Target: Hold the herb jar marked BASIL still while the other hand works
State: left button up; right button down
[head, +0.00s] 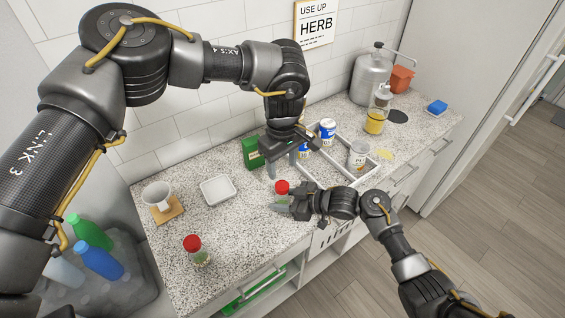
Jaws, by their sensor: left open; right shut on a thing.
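Two red-lidded herb jars are in the head view, and I cannot read the name on either. One jar (282,187) is at the counter's middle, in my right gripper (287,203), which is shut on it from the right. The gripper hides part of its body. The other jar (196,251) stands apart at the counter's front left, with green contents under its lid. My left gripper (283,163) is open, pointing down just above and behind the held jar. No thing shows clearly between its fingers.
A green box (252,153) stands behind my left gripper. A mug (158,195) and white dish (217,190) are left. A yellow-filled bottle (376,122) stands back right. The counter's front left is mostly clear.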

aim_at(282, 186)
pick_arm(q)
jog(key=shift+m, duration=0.5)
jog(key=shift+f, duration=4)
